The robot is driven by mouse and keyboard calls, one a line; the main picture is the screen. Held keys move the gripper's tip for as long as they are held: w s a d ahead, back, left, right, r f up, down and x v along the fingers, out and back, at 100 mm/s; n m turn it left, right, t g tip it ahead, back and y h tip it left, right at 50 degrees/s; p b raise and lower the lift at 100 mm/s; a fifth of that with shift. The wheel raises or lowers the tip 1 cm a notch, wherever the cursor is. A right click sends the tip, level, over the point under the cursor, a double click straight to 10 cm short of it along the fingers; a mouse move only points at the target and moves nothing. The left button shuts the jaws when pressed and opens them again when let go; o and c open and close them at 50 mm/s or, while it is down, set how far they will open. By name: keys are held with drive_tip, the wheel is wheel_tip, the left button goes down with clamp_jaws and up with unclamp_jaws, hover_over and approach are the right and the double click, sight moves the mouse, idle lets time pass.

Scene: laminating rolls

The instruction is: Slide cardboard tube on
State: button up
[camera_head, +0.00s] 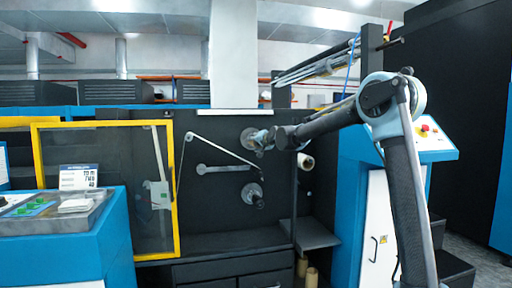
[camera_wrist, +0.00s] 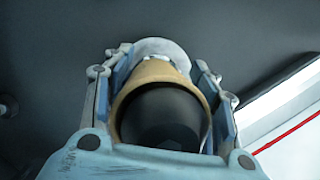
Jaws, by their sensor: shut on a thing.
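My gripper (camera_head: 264,140) is at the upper round hub (camera_head: 247,135) on the dark machine face, in front of it. In the wrist view my gripper (camera_wrist: 160,88) is shut on a tan cardboard tube (camera_wrist: 150,73), with a finger on each side. The tube is seen nearly end-on, its near end dark inside. A pale grey disc (camera_wrist: 165,47) shows just beyond its far end. I cannot tell whether the tube is around the hub's shaft or short of it. In the head view the tube is too small and covered to make out.
A lower hub (camera_head: 252,194) sits beneath the upper one. A pale roll (camera_head: 305,161) is to the right. Brown tubes (camera_head: 311,277) stand low down by the machine. A yellow-framed door (camera_head: 174,190) is at left. A blue cabinet (camera_head: 352,190) stands beside my arm.

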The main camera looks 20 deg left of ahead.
idle(0.3)
drive_tip(key=o, duration=1.1)
drive_tip(key=v, duration=1.2)
drive_tip(key=s+d+f+g+h, duration=0.15)
drive_tip(key=s+d+f, duration=0.4)
drive_tip(key=d, duration=0.55)
drive_tip(key=s+d+f+n+g+h, duration=0.1)
drive_tip(key=s+d+f+h, duration=0.2)
drive_tip(key=s+d+f, duration=0.5)
drive_tip(key=s+d+f+g+h, duration=0.1)
drive_tip(key=s+d+f+h, duration=0.2)
drive_tip(key=d, duration=1)
drive_tip(key=s+d+f+g+h, duration=0.1)
drive_tip(key=s+d+f, duration=0.5)
drive_tip(key=s+f, duration=0.1)
drive_tip(key=s+d+f+g+h, duration=0.1)
drive_tip(key=s+d+f+g, duration=0.1)
drive_tip(key=s+d+f, duration=0.4)
drive_tip(key=s+d+f+g+h, duration=0.1)
drive_tip(key=s+d+f, duration=0.5)
drive_tip(key=s, duration=0.7)
drive_tip(key=shift+s+d+f+g, duration=0.15)
drive_tip(key=shift+f+g, duration=0.25)
drive_tip(key=shift+f, duration=0.25)
drive_tip(key=shift+d+f+g, duration=0.2)
drive_tip(key=shift+f+g, duration=0.15)
drive_tip(key=shift+f, duration=0.3)
